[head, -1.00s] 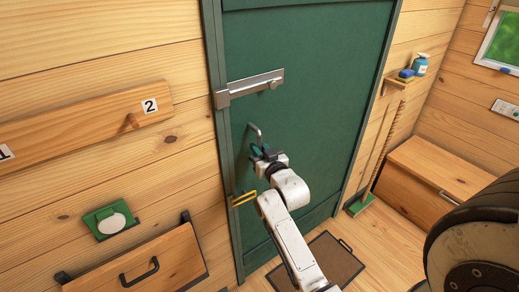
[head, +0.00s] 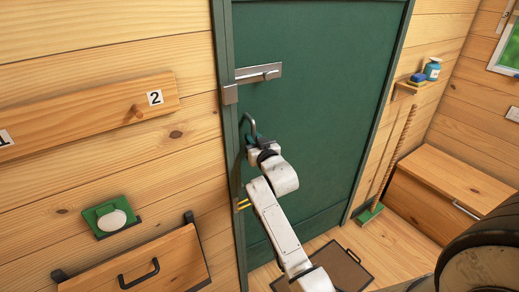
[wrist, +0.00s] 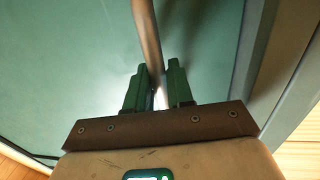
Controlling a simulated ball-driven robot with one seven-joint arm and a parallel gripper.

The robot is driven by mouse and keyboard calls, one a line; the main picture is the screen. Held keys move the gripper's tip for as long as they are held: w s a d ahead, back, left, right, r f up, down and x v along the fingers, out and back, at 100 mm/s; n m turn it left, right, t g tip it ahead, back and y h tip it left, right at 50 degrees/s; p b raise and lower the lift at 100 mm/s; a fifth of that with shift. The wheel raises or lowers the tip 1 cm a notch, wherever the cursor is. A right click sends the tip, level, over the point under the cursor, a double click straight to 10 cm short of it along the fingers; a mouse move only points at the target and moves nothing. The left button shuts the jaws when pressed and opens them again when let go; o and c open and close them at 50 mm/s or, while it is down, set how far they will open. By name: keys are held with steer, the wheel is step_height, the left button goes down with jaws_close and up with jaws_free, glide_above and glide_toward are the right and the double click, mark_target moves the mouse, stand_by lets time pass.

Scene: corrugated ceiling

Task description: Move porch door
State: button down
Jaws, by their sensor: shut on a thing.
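The green porch door (head: 315,110) stands in the middle of the head view. Its latch side, at the left, looks slightly ajar from the green frame (head: 222,60). A bent metal door handle (head: 248,120) sticks out near that side. My gripper (head: 253,138) is at the handle's lower part. In the wrist view, the green fingers of my gripper (wrist: 158,90) are closed around the metal bar of the handle (wrist: 147,35). The metal bolt (head: 258,72) on the door sits above the handle, offset from its keeper (head: 230,94) on the frame.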

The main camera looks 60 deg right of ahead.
steer(key=c, duration=1.2)
jaws_free()
steer(key=shift+o, duration=0.2)
steer(key=shift+s+a, duration=0.1)
steer(key=b+v, duration=0.1)
steer(key=v, duration=0.9)
steer(key=shift+s+a, duration=0.2)
steer(key=shift+s, duration=0.05)
steer(key=s+a+f+n+g+y, duration=0.2)
steer(key=a+f+n+g+y, duration=0.45)
steer(key=a+f, duration=1)
steer(key=s+a+f+n+g+y, duration=0.1)
steer(key=s+a+f+g+y, duration=0.1)
steer(key=s+a, duration=0.4)
steer(key=s+a+f+g+y, duration=0.2)
steer(key=s+a+g+y, duration=0.1)
steer(key=s+a, duration=0.4)
steer(key=shift+s+a+n+g, duration=0.35)
steer(key=shift+a, duration=0.35)
